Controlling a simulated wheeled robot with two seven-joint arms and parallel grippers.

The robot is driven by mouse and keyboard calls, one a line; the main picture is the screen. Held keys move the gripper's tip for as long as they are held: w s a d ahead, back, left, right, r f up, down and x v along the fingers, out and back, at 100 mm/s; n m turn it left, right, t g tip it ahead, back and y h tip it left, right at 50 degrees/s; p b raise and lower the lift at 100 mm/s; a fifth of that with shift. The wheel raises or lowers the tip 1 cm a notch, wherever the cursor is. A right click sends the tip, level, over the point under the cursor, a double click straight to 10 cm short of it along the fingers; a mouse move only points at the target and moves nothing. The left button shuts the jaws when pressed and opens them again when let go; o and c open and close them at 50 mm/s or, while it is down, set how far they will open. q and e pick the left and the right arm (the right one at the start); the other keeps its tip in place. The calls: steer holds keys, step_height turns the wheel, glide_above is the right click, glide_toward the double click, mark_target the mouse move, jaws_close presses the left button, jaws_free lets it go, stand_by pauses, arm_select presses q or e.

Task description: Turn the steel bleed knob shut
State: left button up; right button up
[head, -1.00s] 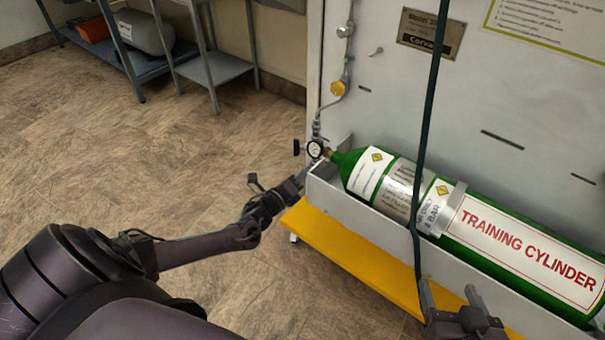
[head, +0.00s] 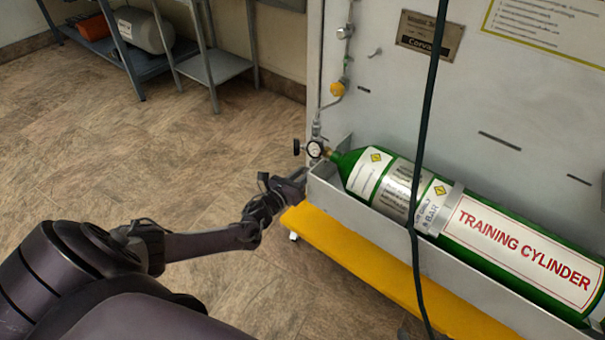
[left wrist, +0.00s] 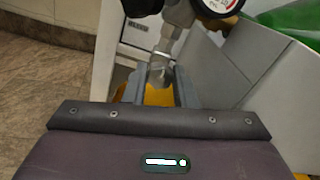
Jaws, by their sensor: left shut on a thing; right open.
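The steel bleed knob (left wrist: 160,72) is a short bright cylinder under the silver fitting in the left wrist view. My left gripper (left wrist: 159,92) is shut on it, with one finger on each side. In the head view my left gripper (head: 303,174) reaches in from the left, just below the pressure gauge (head: 315,149), and the knob is too small and covered to make out there. The gauge also shows at the top of the left wrist view (left wrist: 222,4). My right gripper is not clearly visible in the head view.
The green training cylinder (head: 520,245) lies in a grey tray (head: 370,212) on the white panel. A black knob (head: 297,147) sits left of the gauge. A dark hose (head: 424,130) hangs in front. A yellow base (head: 330,238) juts out below.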

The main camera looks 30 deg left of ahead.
arm_select(q)
steer(key=shift+s+f, duration=0.1)
arm_select(e)
steer(key=shift+s+d+f, duration=0.1)
steer(key=shift+s+f, duration=0.05)
steer(key=shift+s, duration=0.05)
arm_select(q)
steer(key=o, duration=1)
steer(key=shift+s, duration=0.2)
steer(key=shift+s+a+p, duration=0.1)
steer(key=shift+s+p, duration=0.45)
steer(key=shift+s, duration=0.4)
steer(key=shift+s+a+p, duration=0.15)
steer(key=shift+s+p, duration=0.5)
steer(key=shift+s, duration=2.05)
arm_select(e)
steer(key=shift+s+d+f+g+h, duration=0.4)
steer(key=shift+s+d+f+g, duration=0.1)
steer(key=shift+s+d+g, duration=0.3)
steer(key=shift+s+d+f+g+h, duration=0.45)
steer(key=shift+s+d+g, duration=0.2)
steer(key=shift+s, duration=0.2)
